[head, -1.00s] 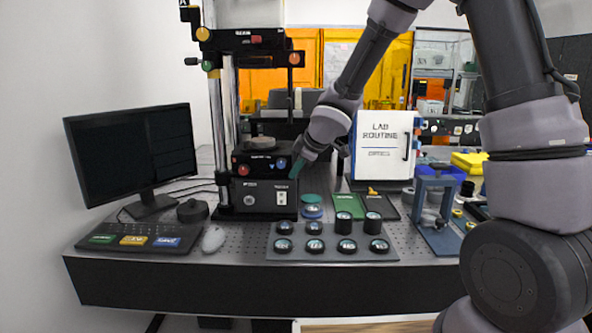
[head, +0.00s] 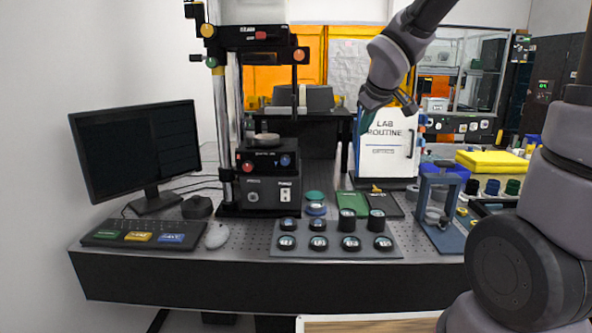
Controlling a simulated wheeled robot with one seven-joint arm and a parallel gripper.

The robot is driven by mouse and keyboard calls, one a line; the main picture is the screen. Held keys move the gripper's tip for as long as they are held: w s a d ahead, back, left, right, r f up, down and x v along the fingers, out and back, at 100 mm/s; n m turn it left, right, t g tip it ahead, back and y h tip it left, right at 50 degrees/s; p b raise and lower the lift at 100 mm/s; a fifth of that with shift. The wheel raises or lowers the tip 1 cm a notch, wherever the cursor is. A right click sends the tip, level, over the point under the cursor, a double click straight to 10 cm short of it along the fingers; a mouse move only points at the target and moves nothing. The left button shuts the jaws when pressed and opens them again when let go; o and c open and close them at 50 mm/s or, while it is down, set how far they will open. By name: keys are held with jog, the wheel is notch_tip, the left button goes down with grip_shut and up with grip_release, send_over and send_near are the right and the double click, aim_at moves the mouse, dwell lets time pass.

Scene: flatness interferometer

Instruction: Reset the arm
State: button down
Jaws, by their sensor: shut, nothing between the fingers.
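My gripper (head: 387,106) is at the end of my raised arm, in the upper right middle of the head view.
A tray (head: 280,252) of several round optics lies at the bench front. A monitor (head: 135,150), keyboard (head: 110,226) and mouse (head: 216,236) are at left. A blue stand (head: 440,238) and yellow case (head: 492,162) are at right. Perforated bench top is bare near the mouse.

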jog(key=s+d+r+m, duration=0.2)
jog(key=s+m, duration=0.1)
jog(key=s, duration=0.4)
jog(key=s+d+r+m+y, duration=0.1)
jog(key=s+d+r+m, duration=0.1)
jog(key=s+m, duration=0.2)
jog(key=s+d+r+m+g, duration=0.1)
jog(key=s+d+r+m, duration=0.2)
jog(key=s, duration=0.6)
jog(key=shift+s+m+y, duration=0.3)
jog(key=shift+s+m, duration=0.05)
jog(key=shift+m, duration=0.35)
jog(key=shift+r, duration=0.1)
